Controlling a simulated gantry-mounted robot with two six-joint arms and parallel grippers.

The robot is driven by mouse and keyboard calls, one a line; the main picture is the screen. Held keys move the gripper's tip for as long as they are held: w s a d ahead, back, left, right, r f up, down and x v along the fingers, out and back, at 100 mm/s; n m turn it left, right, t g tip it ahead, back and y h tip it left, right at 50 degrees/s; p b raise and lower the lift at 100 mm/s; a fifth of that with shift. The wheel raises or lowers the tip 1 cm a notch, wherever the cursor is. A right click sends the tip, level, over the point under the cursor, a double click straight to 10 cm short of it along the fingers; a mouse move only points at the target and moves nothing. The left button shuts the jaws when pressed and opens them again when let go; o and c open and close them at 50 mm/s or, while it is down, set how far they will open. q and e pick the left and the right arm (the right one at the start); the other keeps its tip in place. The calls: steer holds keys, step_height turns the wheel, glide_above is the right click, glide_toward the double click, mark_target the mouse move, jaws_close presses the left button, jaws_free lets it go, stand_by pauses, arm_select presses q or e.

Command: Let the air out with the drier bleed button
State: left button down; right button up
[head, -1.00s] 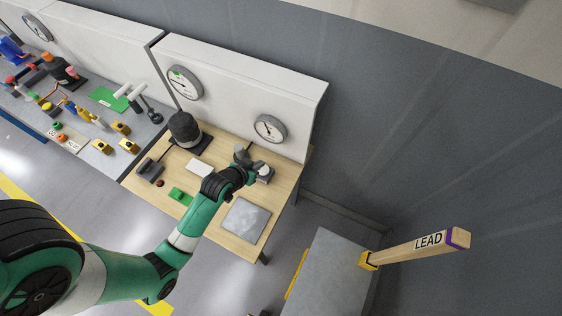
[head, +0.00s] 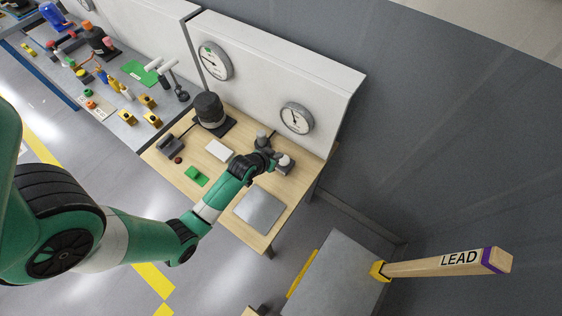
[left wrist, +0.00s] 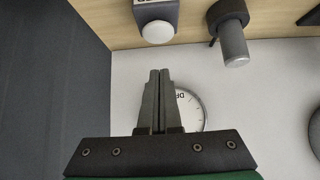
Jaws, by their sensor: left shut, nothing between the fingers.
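The bleed button is a white round cap (head: 284,160) on a small grey box at the right end of the wooden bench. In the left wrist view the white cap (left wrist: 157,32) on its dark grey box shows at top centre, beyond my fingertips. My left gripper (head: 273,160) is right beside it in the head view. In the left wrist view its fingers (left wrist: 160,72) are pressed together and empty, pointing at the cap with a visible gap in the picture. A dark-collared grey cylinder (left wrist: 234,45) stands to the right. My right gripper is not in view.
A wall gauge (head: 297,118) hangs behind the box; my fingers partly hide its face (left wrist: 190,108) in the wrist view. A grey plate (head: 260,208), a green block (head: 196,176) and a black-domed unit (head: 209,108) sit on the bench.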

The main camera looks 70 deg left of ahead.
mark_target(285, 158)
arm_select(q)
steer(key=x, duration=0.2)
steer(key=b+x, duration=0.1)
steer(key=x, duration=0.1)
steer(key=shift+s+d+f, duration=0.2)
steer(key=shift+s+f, duration=0.05)
steer(key=shift+s+f+b, duration=0.1)
steer(key=shift+f+b, duration=0.3)
steer(key=shift+f, duration=1)
